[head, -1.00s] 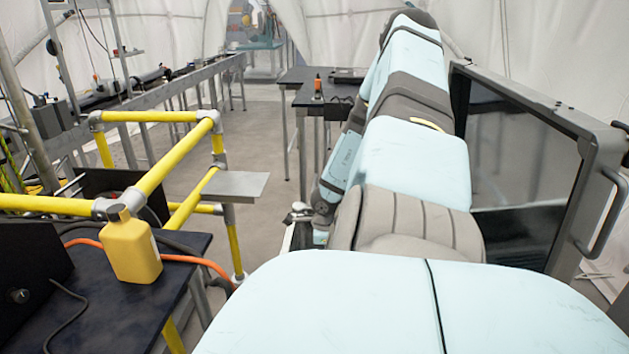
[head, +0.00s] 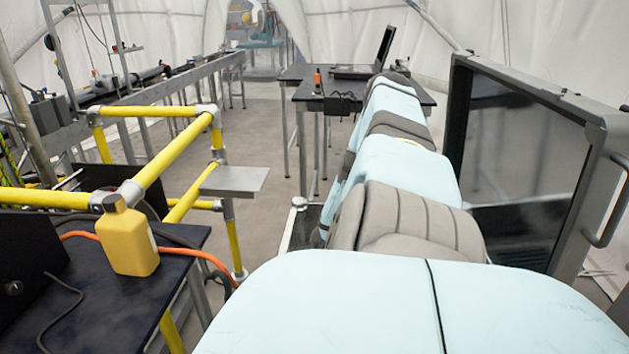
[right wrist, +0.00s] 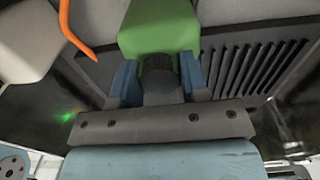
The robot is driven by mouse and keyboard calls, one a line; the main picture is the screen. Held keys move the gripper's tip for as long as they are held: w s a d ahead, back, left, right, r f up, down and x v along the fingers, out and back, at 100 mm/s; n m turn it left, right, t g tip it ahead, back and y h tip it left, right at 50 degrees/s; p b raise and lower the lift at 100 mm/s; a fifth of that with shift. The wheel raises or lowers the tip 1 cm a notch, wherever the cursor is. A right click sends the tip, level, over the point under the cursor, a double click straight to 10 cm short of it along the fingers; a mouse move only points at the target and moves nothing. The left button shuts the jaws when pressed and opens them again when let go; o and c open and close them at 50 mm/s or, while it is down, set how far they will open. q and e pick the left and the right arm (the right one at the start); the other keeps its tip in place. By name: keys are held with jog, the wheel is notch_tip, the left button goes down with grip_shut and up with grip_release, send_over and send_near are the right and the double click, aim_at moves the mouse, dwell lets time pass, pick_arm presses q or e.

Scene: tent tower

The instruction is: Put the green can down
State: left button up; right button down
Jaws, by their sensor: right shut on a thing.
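The green can (right wrist: 160,25) shows at the top of the right wrist view, partly cut off by the picture edge. My right gripper (right wrist: 157,72) has its two blue fingers shut on the dark, narrow end of the can. In the head view the can and the right gripper are hidden behind my long light-blue arm, so I cannot tell whether the can touches a surface. My left gripper is not in view.
A yellow bottle (head: 131,240) stands on a dark bench (head: 95,305) at the left, beside a yellow pipe frame (head: 165,158). A dark table (head: 300,75) with an open laptop (head: 378,55) stands farther back. A grey-framed panel (head: 525,150) stands at right. Open floor lies mid-left.

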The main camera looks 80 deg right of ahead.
jog(key=shift+r, duration=0.1)
jog(key=c, duration=0.6)
grip_release()
notch_tip(320, 180, up, 12)
jog(key=shift+p, duration=0.9)
